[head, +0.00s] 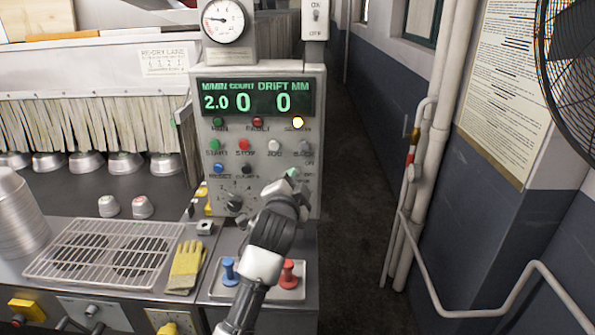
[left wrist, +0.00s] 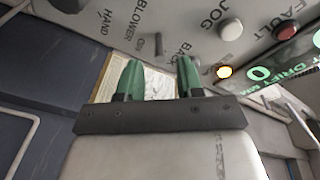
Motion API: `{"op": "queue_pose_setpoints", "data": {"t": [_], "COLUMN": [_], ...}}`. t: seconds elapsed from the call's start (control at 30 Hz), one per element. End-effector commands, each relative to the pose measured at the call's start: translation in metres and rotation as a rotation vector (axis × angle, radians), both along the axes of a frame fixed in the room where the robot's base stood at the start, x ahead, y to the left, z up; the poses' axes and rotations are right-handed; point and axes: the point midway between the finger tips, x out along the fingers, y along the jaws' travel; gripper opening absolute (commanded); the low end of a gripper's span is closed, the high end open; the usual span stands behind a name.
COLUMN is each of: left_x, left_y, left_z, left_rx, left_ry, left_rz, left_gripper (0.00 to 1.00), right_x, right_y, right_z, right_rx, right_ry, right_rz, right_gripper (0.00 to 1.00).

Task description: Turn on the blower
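The grey control panel (head: 267,88) stands at the middle of the head view. My left gripper (head: 292,173) is in front of its lower right part and hides what is behind it there. In the left wrist view, my left gripper (left wrist: 158,62) has two green fingers spread apart with nothing between them. A BLOWER label (left wrist: 145,18) is on the panel face beyond the fingers. A small grey toggle lever (left wrist: 158,45) is beside that label, just past the fingertips and seemingly apart from them. My right gripper is not in view.
A lit yellow lamp (head: 298,123) and several push buttons are on the panel. A switch box (head: 316,18) marked ON is above it. Blue (head: 229,270) and red (head: 289,272) knobs and a yellow glove (head: 187,266) are below. A black fan (head: 580,80) is at right.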

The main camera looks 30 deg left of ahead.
Motion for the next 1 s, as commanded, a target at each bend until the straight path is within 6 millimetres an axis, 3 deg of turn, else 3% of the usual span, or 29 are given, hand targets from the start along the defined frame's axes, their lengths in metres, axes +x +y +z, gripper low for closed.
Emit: {"op": "queue_pose_setpoints", "data": {"t": [0.2, 0.6, 0.83, 1.0], "left_x": [0.027, 0.034, 0.034, 0.034], "left_y": [0.010, 0.013, 0.013, 0.013], "left_z": [0.001, -0.001, -0.001, 0.000], "left_rx": [-0.001, -0.001, -0.001, -0.002], "left_ry": [0.000, 0.000, 0.000, 0.003], "left_rz": [-0.001, -0.001, -0.001, -0.001], "left_gripper": [0.37, 0.37, 0.01, 0.00], "right_x": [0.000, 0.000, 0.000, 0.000], "right_y": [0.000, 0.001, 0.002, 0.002], "right_z": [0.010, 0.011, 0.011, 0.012], "right_rx": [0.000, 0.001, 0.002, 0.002], "right_ry": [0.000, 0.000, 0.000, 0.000], "right_rz": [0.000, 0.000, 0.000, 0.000], "right_gripper": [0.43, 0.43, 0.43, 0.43]}}
